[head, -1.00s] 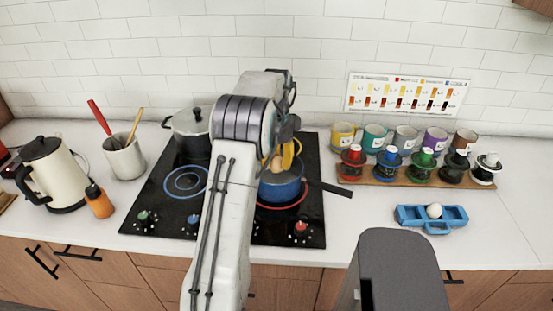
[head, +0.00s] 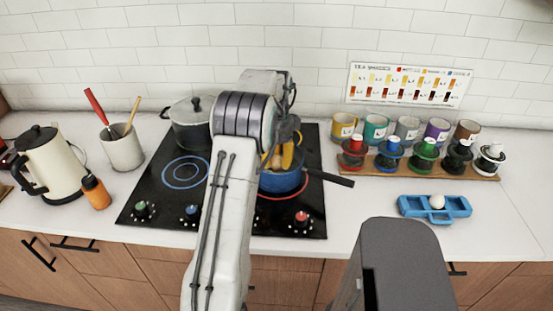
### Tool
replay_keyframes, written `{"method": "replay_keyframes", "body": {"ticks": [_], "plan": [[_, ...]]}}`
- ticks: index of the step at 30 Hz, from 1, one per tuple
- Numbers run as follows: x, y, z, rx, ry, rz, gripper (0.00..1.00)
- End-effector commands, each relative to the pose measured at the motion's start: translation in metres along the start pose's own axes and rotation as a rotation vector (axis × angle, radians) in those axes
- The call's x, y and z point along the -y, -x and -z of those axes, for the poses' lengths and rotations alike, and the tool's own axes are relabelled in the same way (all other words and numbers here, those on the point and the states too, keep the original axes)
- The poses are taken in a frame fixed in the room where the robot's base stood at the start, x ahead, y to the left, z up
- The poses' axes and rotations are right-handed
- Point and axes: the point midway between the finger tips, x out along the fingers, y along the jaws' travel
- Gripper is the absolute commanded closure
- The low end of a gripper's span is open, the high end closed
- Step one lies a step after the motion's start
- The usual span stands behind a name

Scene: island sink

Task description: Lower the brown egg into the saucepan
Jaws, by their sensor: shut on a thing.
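The blue saucepan (head: 282,184) stands on the right ring of the black cooktop, with its dark handle pointing right. My gripper (head: 283,157), with yellow fingers, is over the saucepan's opening and shut on the brown egg (head: 276,161). The egg is small in the view and partly covered by the fingers and arm. I cannot tell whether it touches the pan's inside or bottom. My arm hides the left part of the saucepan.
A grey lidded pot (head: 190,125) stands at the back left of the cooktop (head: 150,205). A blue egg holder (head: 408,206) with a white egg (head: 437,201) lies to the right. A wooden rack (head: 485,174) with several coloured cups stands behind it. Counter between is clear.

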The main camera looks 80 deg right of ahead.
Motion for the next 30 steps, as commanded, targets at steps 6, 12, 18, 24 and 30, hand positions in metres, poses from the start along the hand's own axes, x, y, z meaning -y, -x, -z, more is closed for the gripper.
{"method": "replay_keyframes", "body": {"ticks": [6, 12, 18, 24, 30], "plan": [[0.0, -0.0004, 0.0, 0.0, 0.0, 0.0, 0.73], [0.0, -0.0003, 0.0, 0.0, 0.0, 0.0, 0.73], [0.0, -0.001, 0.0, 0.0, 0.0, 0.0, 0.73], [0.0, -0.0032, 0.0, 0.0, 0.0, 0.0, 0.73], [0.0, -0.006, 0.0, 0.0, 0.0, 0.0, 0.73]]}}
